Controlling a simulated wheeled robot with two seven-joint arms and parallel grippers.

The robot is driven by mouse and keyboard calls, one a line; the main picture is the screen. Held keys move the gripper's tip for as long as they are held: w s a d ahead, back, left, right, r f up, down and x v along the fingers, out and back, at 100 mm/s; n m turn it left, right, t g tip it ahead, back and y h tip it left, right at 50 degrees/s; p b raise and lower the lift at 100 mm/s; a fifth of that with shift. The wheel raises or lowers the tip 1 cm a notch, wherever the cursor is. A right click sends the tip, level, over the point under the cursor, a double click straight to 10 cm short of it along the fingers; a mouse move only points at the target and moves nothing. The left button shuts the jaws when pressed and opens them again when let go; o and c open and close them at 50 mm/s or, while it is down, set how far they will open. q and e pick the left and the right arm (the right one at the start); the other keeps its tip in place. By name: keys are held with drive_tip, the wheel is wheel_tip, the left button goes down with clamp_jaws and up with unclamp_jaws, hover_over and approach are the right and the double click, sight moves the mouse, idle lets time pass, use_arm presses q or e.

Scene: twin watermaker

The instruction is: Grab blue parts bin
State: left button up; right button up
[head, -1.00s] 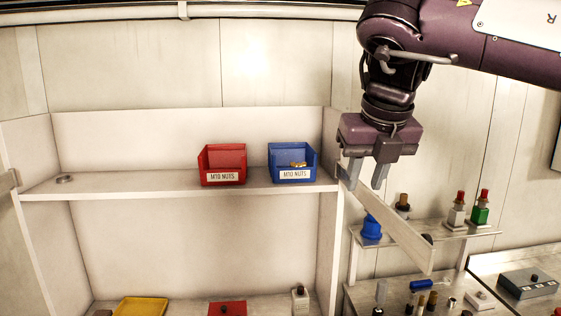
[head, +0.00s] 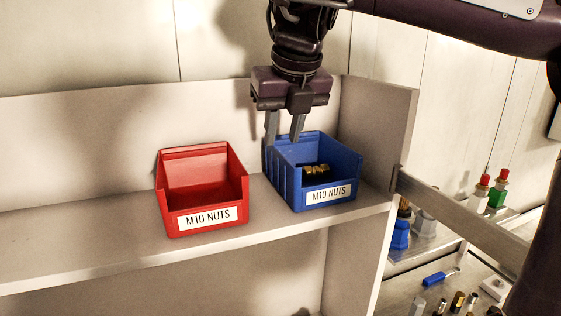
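The blue parts bin (head: 290,185) stands upright at the right end of the upper shelf (head: 130,245), with brass nuts (head: 316,170) inside and a label reading M10 NUTS. My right gripper (head: 284,138) points down at the bin's rear left corner. Its two grey fingers are apart, one near the outside of the left wall and one over the back part of the bin. I cannot tell whether they touch the bin. My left gripper is not in view.
A red bin (head: 200,182), also labelled M10 NUTS, stands left of the blue one with a small gap. The shelf's right side panel (head: 375,130) rises close to the blue bin. The shelf left of the red bin is clear.

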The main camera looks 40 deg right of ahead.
sight(277, 150)
drive_tip(key=shift+w+f, duration=0.3)
drive_tip(key=shift+f, duration=0.3)
drive_tip(key=shift+b+x, duration=0.4)
drive_tip(key=shift+x, duration=0.35)
drive_tip(key=p+x, duration=0.1)
drive_tip(key=x, duration=0.3)
drive_tip(key=shift+w+f+p, duration=0.1)
drive_tip(key=shift+w+p, duration=0.2)
drive_tip(key=shift+p, duration=0.1)
drive_tip(key=shift+w+d+f, duration=0.1)
drive_tip(key=shift+w+f, duration=0.05)
drive_tip(key=shift+f, duration=0.1)
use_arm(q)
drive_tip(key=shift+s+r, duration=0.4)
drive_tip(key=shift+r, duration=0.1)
use_arm(e)
drive_tip(key=shift+r, duration=0.1)
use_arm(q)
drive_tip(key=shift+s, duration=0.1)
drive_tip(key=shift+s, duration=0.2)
use_arm(e)
drive_tip(key=shift+f, duration=0.25)
drive_tip(key=shift+c, duration=0.4)
